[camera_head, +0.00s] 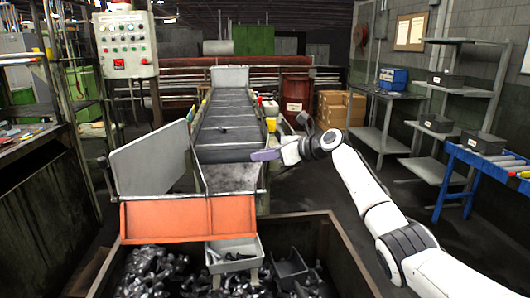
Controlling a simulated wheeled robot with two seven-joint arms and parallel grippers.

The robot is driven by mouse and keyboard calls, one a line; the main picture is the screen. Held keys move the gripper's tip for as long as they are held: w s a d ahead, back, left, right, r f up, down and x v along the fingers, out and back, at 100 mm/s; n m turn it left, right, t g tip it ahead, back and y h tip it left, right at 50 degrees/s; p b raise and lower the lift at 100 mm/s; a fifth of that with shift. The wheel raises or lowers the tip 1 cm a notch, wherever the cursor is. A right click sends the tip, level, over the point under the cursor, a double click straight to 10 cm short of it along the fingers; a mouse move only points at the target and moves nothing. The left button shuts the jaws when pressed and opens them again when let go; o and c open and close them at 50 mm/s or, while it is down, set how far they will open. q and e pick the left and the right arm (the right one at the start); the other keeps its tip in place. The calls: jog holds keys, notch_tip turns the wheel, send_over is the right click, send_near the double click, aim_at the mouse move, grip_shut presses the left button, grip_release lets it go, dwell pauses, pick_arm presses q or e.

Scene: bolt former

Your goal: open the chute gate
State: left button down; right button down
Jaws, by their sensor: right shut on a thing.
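The chute (231,178) is a grey metal trough at the lower end of a dark belt conveyor (228,122). An orange panel (188,218) spans its front end, above a bin of dark metal parts. A large grey plate (152,160) stands tilted along the chute's left side. I cannot tell for certain which panel is the gate. My right gripper (272,154) reaches in from the right to the chute's upper right edge. It is shut on a small purple-grey piece (262,156); its contact with the chute is unclear. My left gripper is out of view.
The parts bin (345,262) fills the bottom foreground, with grey scoops (235,254) inside. A control panel (125,45) hangs upper left. A red drum (296,93) and cardboard boxes (340,108) stand behind. Shelves (440,172) and a blue table (485,160) are at right.

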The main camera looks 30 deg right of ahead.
jog(key=shift+w+d+m+g, duration=0.3)
jog(key=shift+w+g, duration=0.2)
jog(key=shift+w, duration=0.3)
jog(key=c, duration=1.6)
grip_release()
jog(key=shift+o, duration=0.2)
jog(key=shift+d, duration=0.1)
jog(key=shift+s+d+r, duration=0.15)
jog(key=shift+s, duration=0.2)
jog(key=b+v, duration=0.1)
jog(key=v, duration=0.8)
jog(key=shift+s+b, duration=0.15)
jog(key=shift+b, duration=0.15)
jog(key=shift+d, duration=0.1)
